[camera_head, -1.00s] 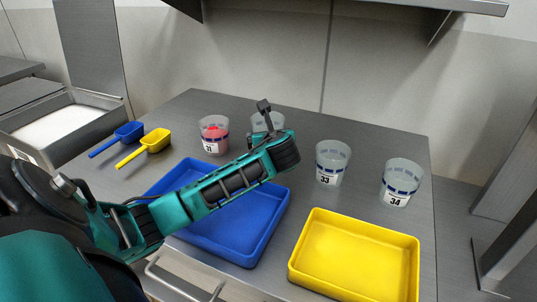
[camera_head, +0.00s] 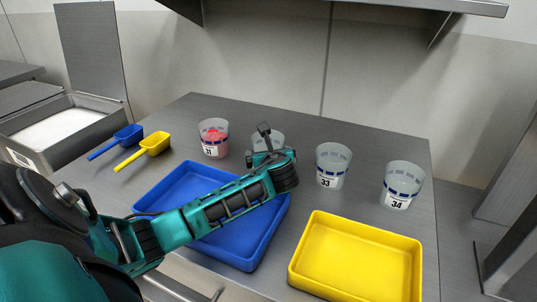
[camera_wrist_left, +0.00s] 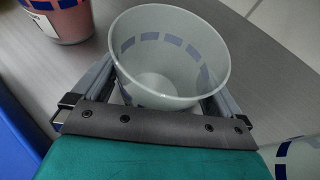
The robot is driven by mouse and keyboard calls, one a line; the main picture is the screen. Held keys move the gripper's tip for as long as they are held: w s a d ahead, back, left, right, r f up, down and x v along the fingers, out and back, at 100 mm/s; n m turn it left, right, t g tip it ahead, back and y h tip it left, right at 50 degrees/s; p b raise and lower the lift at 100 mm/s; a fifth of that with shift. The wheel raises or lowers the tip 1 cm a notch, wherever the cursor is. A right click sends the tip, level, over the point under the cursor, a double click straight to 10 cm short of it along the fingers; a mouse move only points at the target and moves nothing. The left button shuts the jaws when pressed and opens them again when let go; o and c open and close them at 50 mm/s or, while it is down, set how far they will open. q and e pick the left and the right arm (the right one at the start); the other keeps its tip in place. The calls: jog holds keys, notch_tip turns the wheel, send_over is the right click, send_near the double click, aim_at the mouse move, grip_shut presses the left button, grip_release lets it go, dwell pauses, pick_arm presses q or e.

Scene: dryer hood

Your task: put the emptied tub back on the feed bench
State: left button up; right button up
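The emptied tub (camera_head: 268,141) is a clear cup with a band of blue marks, standing in line between the tub with red contents and tub 33. In the left wrist view the tub (camera_wrist_left: 168,62) looks empty and upright, with a finger against either side. My left gripper (camera_head: 268,150) is shut on it. The arm hides the tub's lower part in the head view, so I cannot tell whether its base touches the feed bench (camera_head: 365,140). My right gripper is not in view.
The tub with red contents (camera_head: 213,140) is left of the held tub; tub 33 (camera_head: 332,165) and tub 34 (camera_head: 402,185) are right. A blue tray (camera_head: 240,252) lies under my arm, a yellow tray (camera_head: 355,262) at front right. Blue (camera_head: 128,135) and yellow (camera_head: 153,145) scoops lie left.

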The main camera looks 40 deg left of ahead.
pick_arm(q)
jog(key=shift+r, duration=0.1)
jog(key=shift+s+d+r, duration=0.15)
jog(key=shift+d, duration=0.1)
jog(key=p+v, duration=0.2)
jog(key=v, duration=0.9)
jog(key=shift+s+d, duration=0.1)
jog(key=shift+d, duration=0.05)
